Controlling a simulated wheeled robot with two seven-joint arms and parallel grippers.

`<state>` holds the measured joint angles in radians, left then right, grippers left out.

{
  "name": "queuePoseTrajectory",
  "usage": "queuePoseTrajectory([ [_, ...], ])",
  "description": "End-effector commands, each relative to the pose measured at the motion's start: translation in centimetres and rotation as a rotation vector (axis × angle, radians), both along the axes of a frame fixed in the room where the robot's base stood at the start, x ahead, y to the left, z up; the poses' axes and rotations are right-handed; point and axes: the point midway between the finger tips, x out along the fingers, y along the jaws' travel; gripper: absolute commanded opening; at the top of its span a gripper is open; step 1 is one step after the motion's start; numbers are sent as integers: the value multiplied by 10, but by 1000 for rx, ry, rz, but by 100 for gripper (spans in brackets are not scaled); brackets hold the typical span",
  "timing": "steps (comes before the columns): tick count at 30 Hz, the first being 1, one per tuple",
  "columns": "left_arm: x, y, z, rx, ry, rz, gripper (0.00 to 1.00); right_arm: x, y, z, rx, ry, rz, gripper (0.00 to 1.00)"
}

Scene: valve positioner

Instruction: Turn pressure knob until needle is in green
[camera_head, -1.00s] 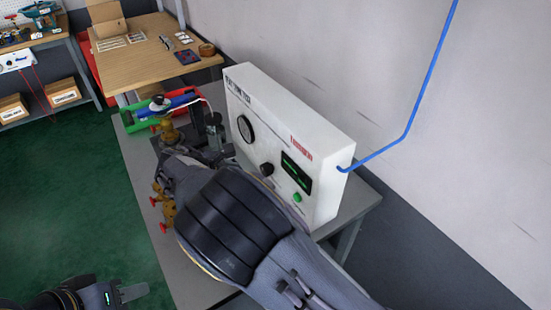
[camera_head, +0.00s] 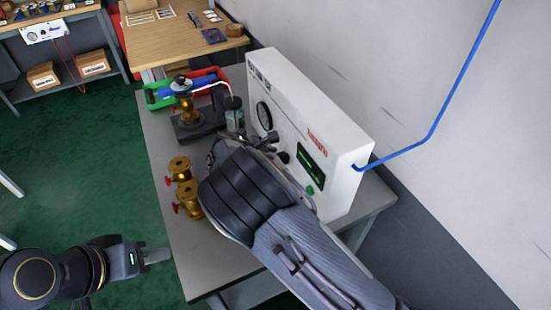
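The white test box (camera_head: 345,150) stands on the grey bench. Its front carries a round dial gauge (camera_head: 264,115), a dark pressure knob (camera_head: 283,157), a green-lit display (camera_head: 311,163) and a green button (camera_head: 309,190). The gauge is seen at a steep angle, so its needle and green zone cannot be read. My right arm reaches in from the lower right, and its gripper (camera_head: 262,141) is in front of the box near the knob. The arm partly hides its fingers; contact cannot be told. My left gripper (camera_head: 157,256) is at the lower left, away from the box, fingers seen edge-on.
Another brass valve sits on a dark fixture (camera_head: 195,128) farther back. Green and red bins (camera_head: 160,98) lie behind it. A blue hose (camera_head: 432,130) runs from the box's right side.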

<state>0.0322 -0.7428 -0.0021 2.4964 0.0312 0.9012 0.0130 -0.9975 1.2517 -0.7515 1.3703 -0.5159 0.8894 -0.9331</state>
Motion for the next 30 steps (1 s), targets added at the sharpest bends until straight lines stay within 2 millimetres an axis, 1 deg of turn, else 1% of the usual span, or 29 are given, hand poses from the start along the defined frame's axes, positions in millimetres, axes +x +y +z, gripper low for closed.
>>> queuePoseTrajectory([
  [4,0,0,0,0,0,0,36,0,0,0,0,0,0,59],
  [5,0,0,0,0,0,0,36,0,0,0,0,0,0,56],
  [12,0,0,0,0,0,0,36,0,0,0,0,0,0,25],
  [15,0,0,0,0,0,0,36,0,0,0,0,0,0,14],
  [19,0,0,-3,0,0,0,36,0,0,-1,4,-6,0,14],
  [23,0,0,-11,0,0,0,36,0,1,-2,15,-34,2,14],
  [26,0,0,-24,0,0,0,36,-1,1,-5,32,-75,3,14],
  [30,0,0,-48,0,0,0,36,-2,0,-8,67,-159,2,14],
])
